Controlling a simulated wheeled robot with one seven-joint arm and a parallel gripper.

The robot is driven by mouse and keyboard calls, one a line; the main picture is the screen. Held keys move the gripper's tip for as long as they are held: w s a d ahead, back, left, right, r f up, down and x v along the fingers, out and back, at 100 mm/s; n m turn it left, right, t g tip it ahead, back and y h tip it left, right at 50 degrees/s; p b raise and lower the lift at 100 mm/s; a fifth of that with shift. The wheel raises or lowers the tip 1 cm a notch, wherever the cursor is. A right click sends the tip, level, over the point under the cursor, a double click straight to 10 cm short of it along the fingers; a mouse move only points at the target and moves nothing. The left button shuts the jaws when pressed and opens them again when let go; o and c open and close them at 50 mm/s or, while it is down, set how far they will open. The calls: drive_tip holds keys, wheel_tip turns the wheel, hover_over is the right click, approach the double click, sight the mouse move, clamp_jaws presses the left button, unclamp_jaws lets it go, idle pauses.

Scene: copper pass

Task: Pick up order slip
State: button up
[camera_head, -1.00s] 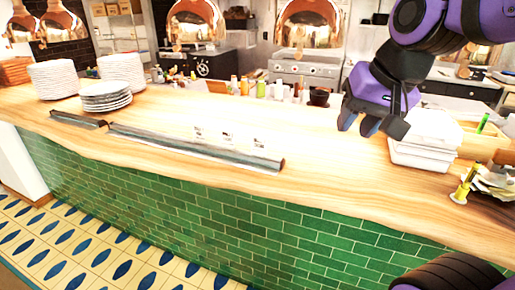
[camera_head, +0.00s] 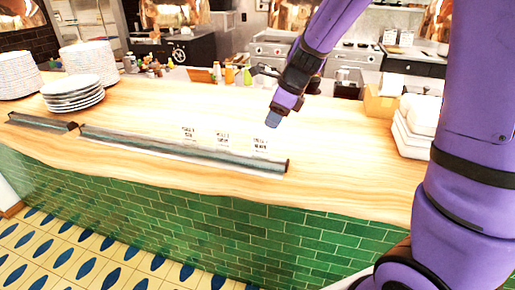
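Three small white order slips with dark print stand in a row at the long metal rail (camera_head: 180,149) on the wooden counter. They are the left slip (camera_head: 189,133), the middle slip (camera_head: 222,139) and the right slip (camera_head: 260,145). My gripper (camera_head: 273,118) hangs above the counter, in the picture just above and slightly right of the right slip, apart from it. It points down. Its fingers are seen nearly edge-on, so their opening is not clear. No slip shows in it.
Plate stacks (camera_head: 88,58) and a smaller plate pile (camera_head: 73,94) stand at the left. A shorter metal rail (camera_head: 42,123) lies near them. White containers (camera_head: 412,135) stand at the right, partly behind my arm. Bottles (camera_head: 229,74) line the back edge. The counter right of the rail is clear.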

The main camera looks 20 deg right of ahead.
sight(258, 143)
drive_tip(key=shift+w+x, duration=0.15)
drive_tip(key=shift+x, duration=2.55)
drive_tip(key=shift+w+x, duration=0.15)
drive_tip(key=shift+x, duration=2.6)
drive_tip(key=shift+r, duration=0.1)
clamp_jaws()
